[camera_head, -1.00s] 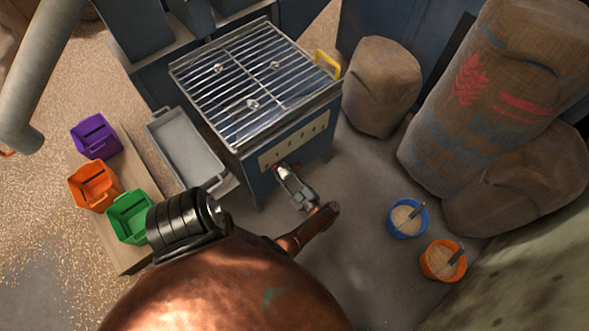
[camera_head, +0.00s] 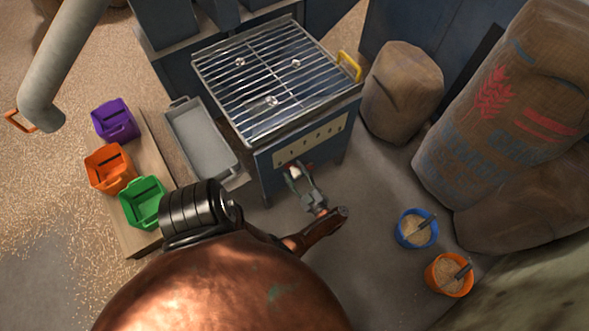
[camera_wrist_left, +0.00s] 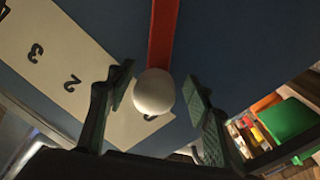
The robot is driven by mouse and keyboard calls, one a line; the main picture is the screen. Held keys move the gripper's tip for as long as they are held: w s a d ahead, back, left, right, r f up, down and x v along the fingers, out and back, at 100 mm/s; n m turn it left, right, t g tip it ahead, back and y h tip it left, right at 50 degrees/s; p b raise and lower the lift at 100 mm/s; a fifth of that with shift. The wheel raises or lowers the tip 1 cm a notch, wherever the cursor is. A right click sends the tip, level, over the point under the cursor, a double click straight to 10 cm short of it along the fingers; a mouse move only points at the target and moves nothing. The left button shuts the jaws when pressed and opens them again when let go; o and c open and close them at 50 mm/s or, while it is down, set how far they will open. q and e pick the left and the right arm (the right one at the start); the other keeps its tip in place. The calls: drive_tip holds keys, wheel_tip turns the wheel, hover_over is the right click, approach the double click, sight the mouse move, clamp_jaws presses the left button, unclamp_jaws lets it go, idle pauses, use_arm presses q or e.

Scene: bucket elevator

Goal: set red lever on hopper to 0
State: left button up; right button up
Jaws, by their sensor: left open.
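The blue hopper (camera_head: 272,186) has a wire-grid top and a pale number plate (camera_head: 309,139) on its front. My left gripper (camera_head: 295,172) is at the plate's lower left part. In the left wrist view, the red lever (camera_wrist_left: 163,38) ends in a white ball knob (camera_wrist_left: 154,91). The knob sits between the two open fingers of my left gripper (camera_wrist_left: 158,90), with gaps showing at the sides. The digits 2 and 3 show on the plate (camera_wrist_left: 75,85) to the left of the knob. The knob partly covers another mark. My right gripper is not seen.
A grey tray (camera_head: 203,138) stands left of the hopper, beside purple (camera_head: 115,119), orange (camera_head: 108,170) and green (camera_head: 143,202) bins. Sacks (camera_head: 401,93) stand at the right. Blue (camera_head: 416,229) and orange (camera_head: 448,275) buckets of grain are on the floor.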

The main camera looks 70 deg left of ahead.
use_arm(q)
drive_tip(key=w+d, duration=0.1)
drive_tip(key=d, duration=1.1)
drive_tip(key=shift+w+f, duration=0.15)
drive_tip(key=shift+w, duration=0.15)
drive_tip(key=shift+a, duration=0.1)
